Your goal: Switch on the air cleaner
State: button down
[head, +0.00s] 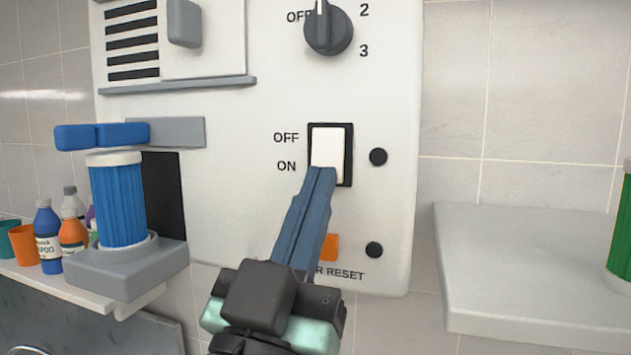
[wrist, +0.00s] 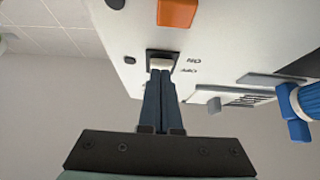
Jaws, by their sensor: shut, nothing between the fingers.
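The air cleaner (head: 245,200) is a white wall panel that fills the middle of the head view. Its white rocker switch (head: 327,145) sits in a black frame, with OFF beside the upper part and ON beside the lower part. My gripper (head: 322,172) is shut and empty, its blue fingertips over the lower part of the switch. The wrist view shows the fingertips (wrist: 160,75) right at the switch (wrist: 161,63), seemingly touching it. The fingers hide the switch's lower edge, and I cannot tell which way it is tilted.
A dial (head: 328,30) is above the switch, its pointer up. An orange reset button (head: 329,247) is below, partly behind my fingers. A blue filter cartridge (head: 118,200) stands on a grey holder at left. A white shelf (head: 530,260) holds a green cylinder (head: 620,235) at right.

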jog(key=shift+w+f, duration=0.1)
jog(key=shift+f, duration=0.05)
jog(key=t+b, duration=0.1)
jog(key=b, duration=0.2)
jog(key=shift+w+d, duration=0.1)
jog(key=shift+w, duration=0.25)
